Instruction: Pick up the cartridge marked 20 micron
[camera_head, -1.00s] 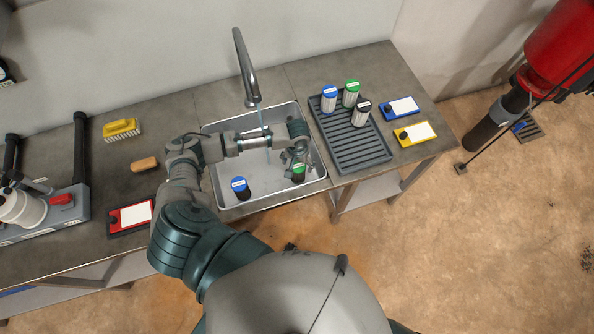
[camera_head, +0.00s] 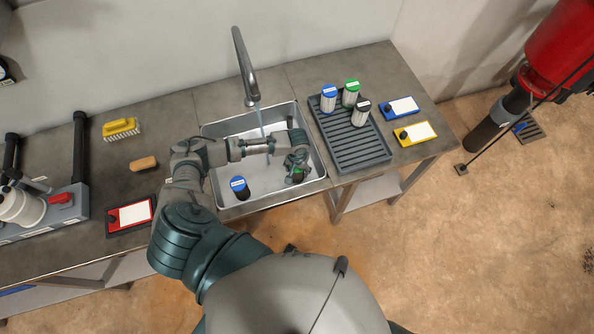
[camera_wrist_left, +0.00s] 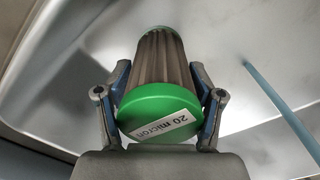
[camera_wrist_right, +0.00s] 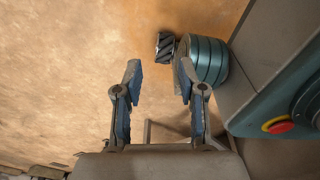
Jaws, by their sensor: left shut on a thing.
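The cartridge marked 20 micron (camera_wrist_left: 160,110) has a green cap with a white label and a dark pleated body. In the left wrist view it sits between the two fingers of my left gripper (camera_wrist_left: 160,100), which is shut on it near the cap. In the head view my left gripper (camera_head: 297,168) is over the right part of the sink, and the cartridge is mostly hidden under it. My right gripper (camera_wrist_right: 155,85) shows in the right wrist view, open and empty, over the brown floor.
A blue-capped dark cartridge (camera_head: 240,188) stands in the sink (camera_head: 219,208). Water runs from the faucet (camera_head: 246,68). The ribbed rack (camera_head: 368,158) to the right holds blue-, green- and black-capped cartridges. Blue and yellow cards (camera_head: 416,134) lie beyond it; a yellow brush (camera_head: 121,129) lies left.

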